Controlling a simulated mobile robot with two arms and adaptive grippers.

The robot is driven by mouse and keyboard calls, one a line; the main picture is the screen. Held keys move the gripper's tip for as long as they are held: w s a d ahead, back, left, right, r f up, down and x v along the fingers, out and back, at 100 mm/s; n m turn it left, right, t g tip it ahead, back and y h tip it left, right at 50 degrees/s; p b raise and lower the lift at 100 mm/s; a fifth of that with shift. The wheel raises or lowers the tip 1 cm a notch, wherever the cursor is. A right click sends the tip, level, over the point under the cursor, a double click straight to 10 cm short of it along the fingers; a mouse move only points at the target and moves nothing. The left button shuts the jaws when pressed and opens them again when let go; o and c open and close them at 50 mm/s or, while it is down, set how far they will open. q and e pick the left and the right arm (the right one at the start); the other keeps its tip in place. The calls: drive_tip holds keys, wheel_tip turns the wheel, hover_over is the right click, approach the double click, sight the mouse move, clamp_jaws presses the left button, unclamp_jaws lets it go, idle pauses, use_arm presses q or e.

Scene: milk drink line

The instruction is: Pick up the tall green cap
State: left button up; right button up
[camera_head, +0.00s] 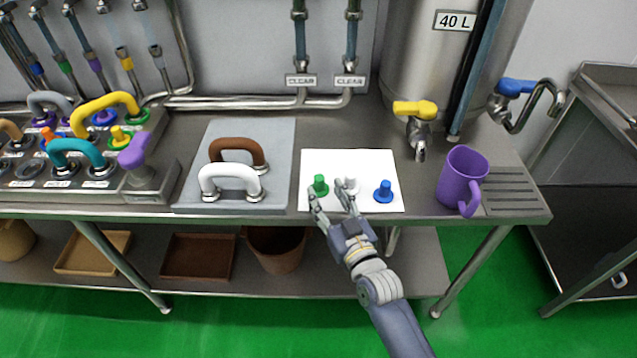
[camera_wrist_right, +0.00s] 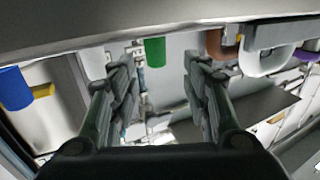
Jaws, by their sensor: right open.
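The tall green cap (camera_head: 320,183) stands upright on a white mat (camera_head: 345,161) on the steel counter. A white cap (camera_head: 351,185) and a blue cap (camera_head: 384,190) stand to its right on the same mat. My right gripper (camera_head: 329,193) is open, its fingers at the near side of the green cap, one beside it and one by the white cap. In the right wrist view the green cap (camera_wrist_right: 155,51) shows beyond and between the open fingers (camera_wrist_right: 158,75), and the blue cap (camera_wrist_right: 15,88) is at the left. My left gripper is not in view.
A purple mug (camera_head: 461,172) stands right of the mat near a drain grate. Brown and white handles (camera_head: 230,182) sit on a grey plate to the left. A yellow-handled tap (camera_head: 418,121) is behind. A panel with coloured knobs fills the far left.

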sight(322, 181)
drive_tip(key=shift+d+p+x, duration=0.1)
drive_tip(key=shift+p+x, duration=0.2)
drive_tip(key=shift+x, duration=1.3)
drive_tip(key=shift+d+p+x, duration=0.15)
drive_tip(key=shift+p+x, duration=0.1)
drive_tip(key=shift+x, duration=1.35)
drive_tip(key=shift+r, duration=0.1)
clamp_jaws()
